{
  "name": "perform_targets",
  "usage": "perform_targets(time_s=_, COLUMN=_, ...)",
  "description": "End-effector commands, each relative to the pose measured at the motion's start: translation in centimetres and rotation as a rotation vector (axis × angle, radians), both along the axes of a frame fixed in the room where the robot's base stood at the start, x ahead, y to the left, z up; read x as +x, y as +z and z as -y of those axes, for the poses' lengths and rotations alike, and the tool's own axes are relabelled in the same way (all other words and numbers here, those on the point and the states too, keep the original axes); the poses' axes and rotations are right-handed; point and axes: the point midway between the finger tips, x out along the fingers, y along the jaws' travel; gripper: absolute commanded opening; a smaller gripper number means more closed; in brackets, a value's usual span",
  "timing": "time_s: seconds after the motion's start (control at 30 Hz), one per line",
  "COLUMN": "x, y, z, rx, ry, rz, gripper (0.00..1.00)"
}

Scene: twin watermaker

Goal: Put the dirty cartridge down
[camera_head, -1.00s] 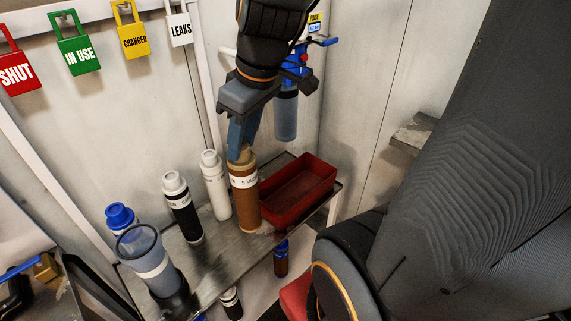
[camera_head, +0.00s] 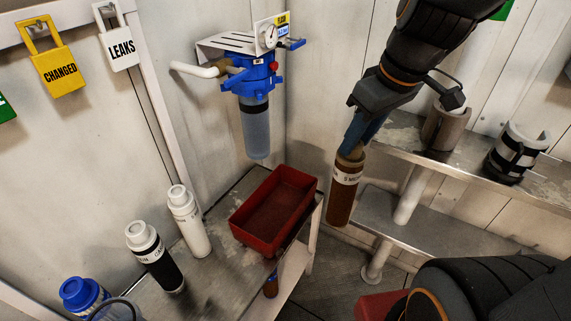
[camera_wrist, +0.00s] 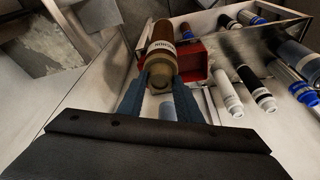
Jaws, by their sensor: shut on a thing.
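The dirty cartridge (camera_head: 343,196) is a brown cylinder with a white printed label band. My gripper (camera_head: 356,146) is shut on its top end and holds it nearly upright, slightly tilted, in the air to the right of the red tray. In the wrist view the brown cartridge (camera_wrist: 160,45) sits between my blue fingers (camera_wrist: 159,88), its tan cap towards me. The red tray (camera_head: 306,192) is empty and stands on the right end of the metal bench. In the wrist view the tray (camera_wrist: 196,72) shows behind the cartridge.
A white cartridge (camera_head: 190,222), a black-banded one (camera_head: 155,257) and a blue-capped one (camera_head: 82,295) stand on the bench (camera_head: 222,282). A blue filter housing (camera_head: 255,110) hangs on the wall. A right-hand shelf (camera_head: 400,130) carries two holders. Open floor lies below the cartridge.

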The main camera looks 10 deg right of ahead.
Motion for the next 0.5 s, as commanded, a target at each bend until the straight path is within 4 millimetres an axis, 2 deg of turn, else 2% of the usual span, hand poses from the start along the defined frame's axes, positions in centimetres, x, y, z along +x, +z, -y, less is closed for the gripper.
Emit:
perform_targets(time_s=0.17, x=1.8, y=0.1, z=-2.5, rx=-0.001, ry=0.009, rz=-0.002, gripper=0.12)
perform_targets(time_s=0.5, x=6.9, y=0.1, z=-9.0, rx=-0.001, ry=0.005, rz=-0.002, gripper=0.12)
